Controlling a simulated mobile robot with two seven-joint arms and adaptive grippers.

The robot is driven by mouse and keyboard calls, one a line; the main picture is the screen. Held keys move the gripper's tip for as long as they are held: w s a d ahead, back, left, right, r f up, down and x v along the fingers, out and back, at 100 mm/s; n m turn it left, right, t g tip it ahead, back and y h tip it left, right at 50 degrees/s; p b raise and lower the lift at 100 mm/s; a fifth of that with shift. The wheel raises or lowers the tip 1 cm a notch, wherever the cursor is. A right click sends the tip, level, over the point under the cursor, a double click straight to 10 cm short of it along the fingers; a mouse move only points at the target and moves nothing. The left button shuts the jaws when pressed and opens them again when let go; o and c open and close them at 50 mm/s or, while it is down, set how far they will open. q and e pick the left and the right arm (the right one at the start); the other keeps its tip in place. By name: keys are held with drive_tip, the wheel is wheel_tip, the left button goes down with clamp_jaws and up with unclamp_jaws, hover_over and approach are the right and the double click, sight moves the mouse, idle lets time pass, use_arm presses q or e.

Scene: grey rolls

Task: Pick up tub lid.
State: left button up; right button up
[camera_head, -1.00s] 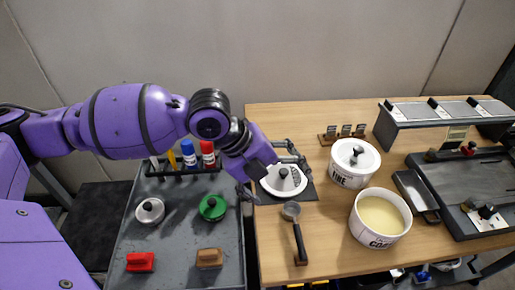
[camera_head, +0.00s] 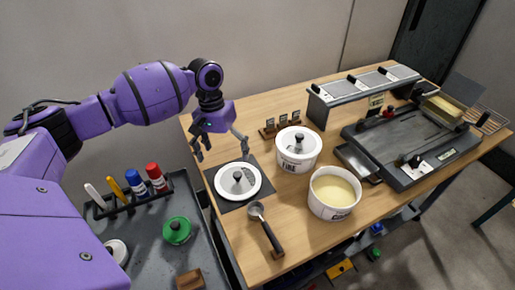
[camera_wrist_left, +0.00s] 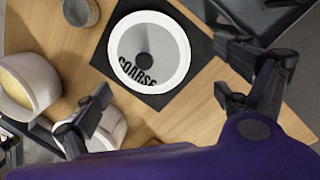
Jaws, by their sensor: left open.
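The tub lid (camera_head: 229,191) is a white disc with a dark knob. It lies flat on a black mat (camera_head: 261,162) on the wooden table. The open tub (camera_head: 334,205) holds a pale yellow filling and stands right of the lid. My right gripper is not in view.
A lidded tub labelled FINE (camera_head: 297,162) stands right of the mat. A dark-handled scoop (camera_head: 267,230) lies in front of the lid. Small label stands (camera_head: 281,126) are behind.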

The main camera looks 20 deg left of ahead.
sight(230, 178)
use_arm(q)
drive_tip(key=f, duration=0.7)
drive_tip(key=shift+s+d+f, duration=0.2)
drive_tip(key=shift+d+f, duration=0.15)
drive_tip(key=shift+d, duration=0.05)
drive_tip(key=c, duration=1.3)
drive_tip(key=shift+o, duration=0.2)
drive_tip(key=shift+r, duration=0.1)
